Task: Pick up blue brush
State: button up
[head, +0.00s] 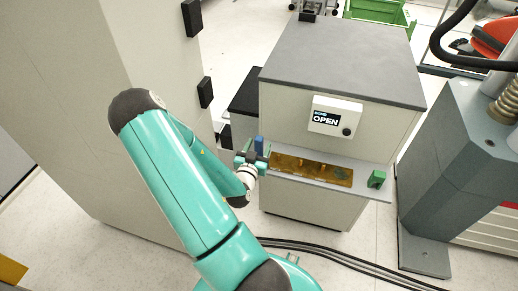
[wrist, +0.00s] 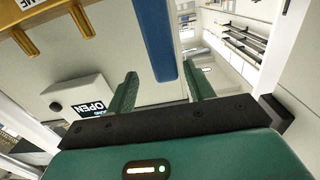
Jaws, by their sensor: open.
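The blue brush (head: 259,145) stands upright at the left end of the shelf on the front of the grey-topped cabinet. In the wrist view the blue brush (wrist: 153,38) shows as a long blue bar, with one end reaching between my green fingers. My gripper (head: 250,160) is at the brush, at the shelf's left end. In the wrist view my gripper (wrist: 163,88) has its fingers spread, one on each side of the bar, with gaps visible. The brush's far end is cut off by the top edge of the wrist view.
An amber tray (head: 283,163) lies on the shelf right of the brush, with small items in it. A green block (head: 376,179) sits at the shelf's right end. A display box (head: 335,116) reading OPEN is above. A tall pale cabinet (head: 75,100) stands left.

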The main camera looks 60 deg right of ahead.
aim_at(260, 136)
jog(key=d, duration=0.1)
jog(key=w+d, duration=0.1)
jog(key=d, duration=0.2)
jog(key=shift+w+d, duration=0.25)
jog(key=shift+d, duration=0.15)
jog(key=c, duration=1.1)
